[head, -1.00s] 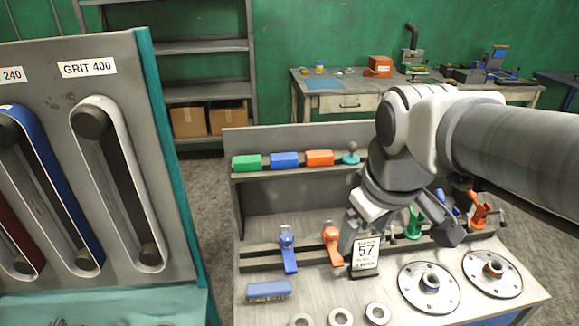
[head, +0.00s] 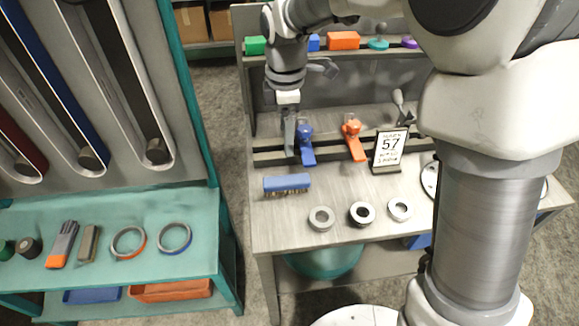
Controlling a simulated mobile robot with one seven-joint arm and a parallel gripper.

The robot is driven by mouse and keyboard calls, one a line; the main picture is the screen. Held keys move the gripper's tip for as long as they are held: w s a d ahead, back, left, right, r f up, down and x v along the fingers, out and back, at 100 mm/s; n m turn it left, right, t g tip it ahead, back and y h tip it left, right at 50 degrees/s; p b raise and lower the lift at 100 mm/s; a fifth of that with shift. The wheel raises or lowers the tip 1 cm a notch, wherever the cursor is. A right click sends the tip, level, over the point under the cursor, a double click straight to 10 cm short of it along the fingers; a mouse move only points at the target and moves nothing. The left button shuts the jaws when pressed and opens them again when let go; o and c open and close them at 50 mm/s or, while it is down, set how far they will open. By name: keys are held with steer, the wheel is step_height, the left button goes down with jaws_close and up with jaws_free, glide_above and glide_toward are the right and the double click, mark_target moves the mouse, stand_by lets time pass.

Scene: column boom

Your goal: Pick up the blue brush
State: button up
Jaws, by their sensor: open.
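The blue brush (head: 287,183) lies bristles down near the left front of the grey workbench (head: 290,232). Its blue back faces up and its bristles show along the front side. My gripper (head: 289,150) points down above and behind the brush, apart from it, close to the blue clamp. Its near finger shows clearly; the other finger is mostly hidden. It is open, and I see nothing between the fingers.
A blue clamp (head: 305,145) and an orange clamp (head: 353,138) stand on a rail behind the brush. Several metal rings (head: 321,218) lie right of the brush. A teal bench (head: 100,285) is at left.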

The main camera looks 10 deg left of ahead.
mark_target(287, 180)
step_height(287, 180, down, 16)
steer(key=shift+f+b, duration=0.2)
steer(key=shift+b, duration=0.55)
jaws_close()
